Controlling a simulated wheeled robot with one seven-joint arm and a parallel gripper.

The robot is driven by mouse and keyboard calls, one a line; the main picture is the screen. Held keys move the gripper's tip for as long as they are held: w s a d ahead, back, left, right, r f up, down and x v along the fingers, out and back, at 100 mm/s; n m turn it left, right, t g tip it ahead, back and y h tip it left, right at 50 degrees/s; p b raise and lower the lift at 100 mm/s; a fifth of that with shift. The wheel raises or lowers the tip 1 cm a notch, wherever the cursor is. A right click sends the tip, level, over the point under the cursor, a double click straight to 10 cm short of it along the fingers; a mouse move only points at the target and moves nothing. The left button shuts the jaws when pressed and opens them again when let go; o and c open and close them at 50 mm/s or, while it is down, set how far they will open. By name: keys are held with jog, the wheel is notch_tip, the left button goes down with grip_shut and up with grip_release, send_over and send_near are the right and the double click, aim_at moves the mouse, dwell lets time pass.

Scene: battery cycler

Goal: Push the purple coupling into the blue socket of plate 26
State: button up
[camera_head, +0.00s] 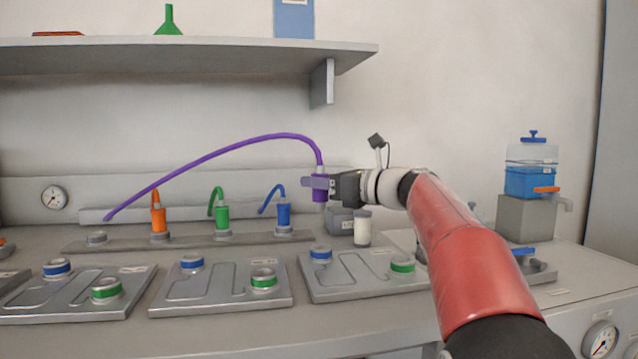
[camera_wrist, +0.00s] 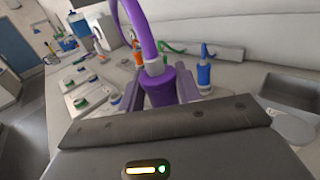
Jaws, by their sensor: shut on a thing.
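The purple coupling (camera_head: 319,194) is upright between the fingers of my gripper (camera_head: 322,182), with its purple hose arching left to the back rail. My gripper is shut on it; the wrist view also shows the coupling (camera_wrist: 160,90) between the fingers. In the head view it hangs above the right plate (camera_head: 362,290), clear of it. Blue sockets sit on the right plate (camera_head: 320,251), the middle plate (camera_head: 191,261) and the left plate (camera_head: 57,267). The plate labels are too small to read, so I cannot tell which is plate 26.
Orange (camera_head: 159,219), green (camera_head: 222,215) and blue (camera_head: 283,213) couplings stand on the back rail (camera_head: 190,243). A white cylinder (camera_head: 362,229) stands right of the rail. Green sockets sit on each plate. A shelf (camera_head: 190,57) is overhead. A blue tank (camera_head: 531,180) stands at right.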

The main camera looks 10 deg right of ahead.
jog(key=shift+d+f, duration=0.1)
jog(key=shift+d, duration=0.05)
jog(key=shift+f+b, duration=0.75)
jog(key=shift+f, duration=2.4)
jog(key=shift+f, duration=0.35)
jog(key=shift+f, duration=0.35)
jog(key=shift+f+b, duration=0.15)
jog(key=shift+b, duration=0.15)
jog(key=shift+f, duration=0.35)
jog(key=shift+f+b, duration=0.5)
jog(key=shift+f, duration=0.05)
